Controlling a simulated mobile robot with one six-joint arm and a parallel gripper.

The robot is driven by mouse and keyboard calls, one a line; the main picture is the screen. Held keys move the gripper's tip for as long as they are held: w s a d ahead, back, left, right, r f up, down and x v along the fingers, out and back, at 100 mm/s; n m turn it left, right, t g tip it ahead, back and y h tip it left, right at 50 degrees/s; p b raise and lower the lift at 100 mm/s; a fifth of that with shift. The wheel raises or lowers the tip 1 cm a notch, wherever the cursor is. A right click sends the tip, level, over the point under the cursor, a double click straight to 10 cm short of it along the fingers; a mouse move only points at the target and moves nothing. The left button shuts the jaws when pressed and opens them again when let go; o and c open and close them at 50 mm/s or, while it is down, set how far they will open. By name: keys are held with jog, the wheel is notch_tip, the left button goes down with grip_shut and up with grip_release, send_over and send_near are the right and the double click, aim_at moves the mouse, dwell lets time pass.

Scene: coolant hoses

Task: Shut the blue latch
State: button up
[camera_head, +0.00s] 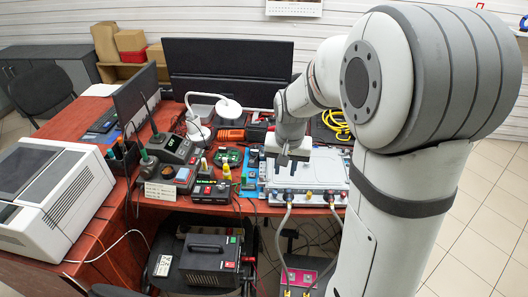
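My gripper (291,162) is at the end of my arm, low over the white panel unit (321,172) on the red table. Its dark fingers point down toward the unit's front part. They are too small to tell whether they are open or shut. Two hose couplings sit at the unit's front edge, a left one (288,195) and a right one (329,195). Small bluish and red parts show around them. I cannot make out which part is the blue latch or how it stands. Whether the gripper touches anything is unclear.
Grey hoses (281,240) hang from the couplings toward a pink-topped box (301,278) below. Soldering stations (174,147), a green circuit board (231,155) and tools crowd the table left of the gripper. A yellow coiled cable (336,124) lies behind. My arm covers the right side.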

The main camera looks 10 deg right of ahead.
jog(key=w+f+m+p, duration=0.2)
jog(key=w+f, duration=0.5)
jog(key=w, duration=0.1)
jog(key=m+g+p, duration=0.1)
jog(key=p, duration=0.1)
send_over(275, 192)
notch_tip(275, 192, down, 7)
jog(key=shift+w+f, duration=0.1)
jog(key=shift+f, duration=0.6)
jog(key=shift+f+p, duration=0.8)
jog(key=shift+f, duration=2.8)
jog(key=shift+c, duration=0.4)
grip_shut()
